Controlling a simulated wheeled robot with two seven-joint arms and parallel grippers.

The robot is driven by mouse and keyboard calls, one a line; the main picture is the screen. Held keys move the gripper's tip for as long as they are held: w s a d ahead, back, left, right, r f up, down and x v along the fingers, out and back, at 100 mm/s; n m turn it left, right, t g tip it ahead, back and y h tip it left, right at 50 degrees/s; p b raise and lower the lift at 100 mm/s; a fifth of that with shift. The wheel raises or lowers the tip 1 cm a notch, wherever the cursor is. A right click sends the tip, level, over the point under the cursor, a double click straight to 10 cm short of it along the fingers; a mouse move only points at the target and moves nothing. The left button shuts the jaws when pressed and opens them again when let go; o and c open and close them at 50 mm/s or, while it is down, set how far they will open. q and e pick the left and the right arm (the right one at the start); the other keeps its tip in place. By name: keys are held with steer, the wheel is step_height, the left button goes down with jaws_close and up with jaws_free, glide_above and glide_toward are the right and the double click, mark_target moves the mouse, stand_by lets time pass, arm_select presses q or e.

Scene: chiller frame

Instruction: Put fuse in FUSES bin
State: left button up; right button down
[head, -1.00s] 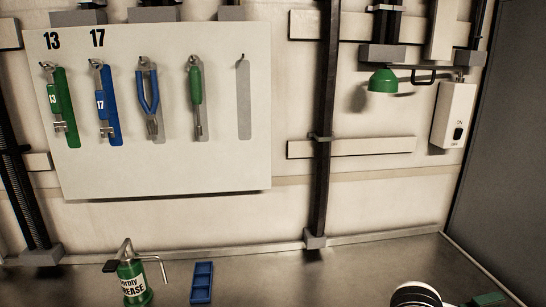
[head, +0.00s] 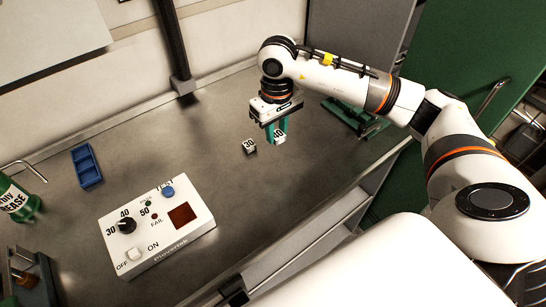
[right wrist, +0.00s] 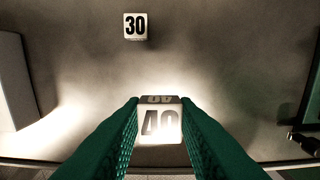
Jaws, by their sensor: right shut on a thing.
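My right gripper (head: 277,129) points down over the bench with its green fingers shut on a white fuse marked 40 (head: 280,137). In the right wrist view the fuse marked 40 (right wrist: 160,122) sits between the fingertips. I cannot tell whether it touches the bench. A second white fuse, marked 30 (head: 249,146), stands on the bench just left of the gripper; it also shows in the right wrist view (right wrist: 135,26). No bin marked FUSES can be read. My left gripper is not in view.
A white tester box (head: 155,228) with a dial stands at the front of the bench. A blue divided tray (head: 87,165) and a green grease can (head: 18,203) are at left. A green item (head: 352,116) lies right of the gripper. The bench middle is clear.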

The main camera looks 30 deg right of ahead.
mark_target(276, 162)
step_height(276, 162, down, 8)
steer(key=shift+r+p, duration=0.1)
steer(key=shift+p, duration=0.95)
steer(key=shift+f, duration=0.4)
steer(key=shift+f, duration=0.1)
steer(key=shift+f, duration=0.15)
steer(key=c, duration=1.1)
jaws_free()
steer(key=shift+c, duration=0.2)
